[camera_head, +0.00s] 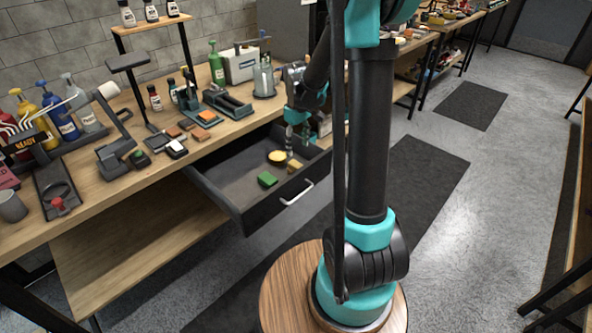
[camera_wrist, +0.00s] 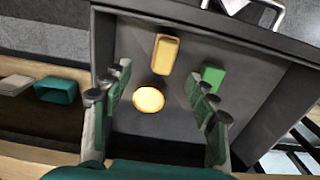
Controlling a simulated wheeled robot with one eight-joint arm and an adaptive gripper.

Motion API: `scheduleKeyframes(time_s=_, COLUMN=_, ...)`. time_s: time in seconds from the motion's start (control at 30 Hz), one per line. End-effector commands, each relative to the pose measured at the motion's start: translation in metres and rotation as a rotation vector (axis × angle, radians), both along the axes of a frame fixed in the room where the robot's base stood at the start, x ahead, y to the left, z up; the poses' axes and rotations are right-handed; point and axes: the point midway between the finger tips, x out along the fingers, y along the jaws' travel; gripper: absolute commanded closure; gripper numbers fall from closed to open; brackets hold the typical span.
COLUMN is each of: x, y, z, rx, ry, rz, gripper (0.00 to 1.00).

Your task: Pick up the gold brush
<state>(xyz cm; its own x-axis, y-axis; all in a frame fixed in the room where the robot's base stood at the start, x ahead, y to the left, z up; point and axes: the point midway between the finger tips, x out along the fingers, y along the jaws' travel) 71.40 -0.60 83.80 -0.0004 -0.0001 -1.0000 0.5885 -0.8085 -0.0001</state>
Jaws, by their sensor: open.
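A gold rectangular block (camera_wrist: 165,53), which looks like the gold brush, lies in the open drawer in the wrist view; no bristles can be made out. It also shows in the head view (camera_head: 294,165), at the drawer's right side. A round yellow piece (camera_wrist: 148,99) lies nearer my gripper, and a green block (camera_wrist: 212,75) lies to the right. In the head view these are the round piece (camera_head: 277,157) and the green block (camera_head: 267,179). My gripper (camera_wrist: 160,78) is open and empty, pointing down above the drawer. It also shows in the head view (camera_head: 297,134).
The drawer (camera_head: 232,188) is pulled out under the wooden workbench (camera_head: 110,195), with a pale handle (camera_head: 297,193) on its front. Its walls surround the pieces. Bottles, stands and small blocks crowd the bench top. A teal open box (camera_wrist: 57,91) lies left in the wrist view.

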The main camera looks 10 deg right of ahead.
Motion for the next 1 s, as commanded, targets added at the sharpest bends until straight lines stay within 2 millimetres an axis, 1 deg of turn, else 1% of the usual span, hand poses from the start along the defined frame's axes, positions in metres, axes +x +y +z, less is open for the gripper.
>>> scheduleKeyframes(time_s=0.03, x=0.000, y=0.000, z=-0.010, rx=0.000, ry=0.000, rz=0.000, gripper=0.41)
scheduleKeyframes(time_s=0.1, x=0.000, y=0.000, z=-0.024, rx=0.000, ry=0.000, rz=0.000, gripper=0.41)
scheduleKeyframes(time_s=0.23, x=0.000, y=0.000, z=-0.044, rx=0.000, ry=0.000, rz=0.000, gripper=0.41)
scheduleKeyframes(time_s=0.3, x=0.000, y=0.000, z=-0.051, rx=0.000, ry=0.000, rz=-0.001, gripper=0.41)
scheduleKeyframes(time_s=0.47, x=0.000, y=0.001, z=-0.058, rx=0.000, ry=0.000, rz=-0.001, gripper=0.41)
scheduleKeyframes(time_s=0.57, x=-0.002, y=0.002, z=-0.067, rx=0.000, ry=0.000, rz=0.000, gripper=0.41)
scheduleKeyframes(time_s=0.7, x=-0.004, y=0.007, z=-0.087, rx=0.000, ry=0.000, rz=0.001, gripper=0.41)
scheduleKeyframes(time_s=0.8, x=-0.004, y=0.007, z=-0.099, rx=0.000, ry=0.000, rz=0.000, gripper=0.41)
scheduleKeyframes(time_s=0.9, x=-0.005, y=0.007, z=-0.106, rx=0.000, ry=0.000, rz=0.000, gripper=0.41)
scheduleKeyframes(time_s=1.0, x=-0.005, y=0.007, z=-0.109, rx=0.000, ry=0.000, rz=-0.001, gripper=0.41)
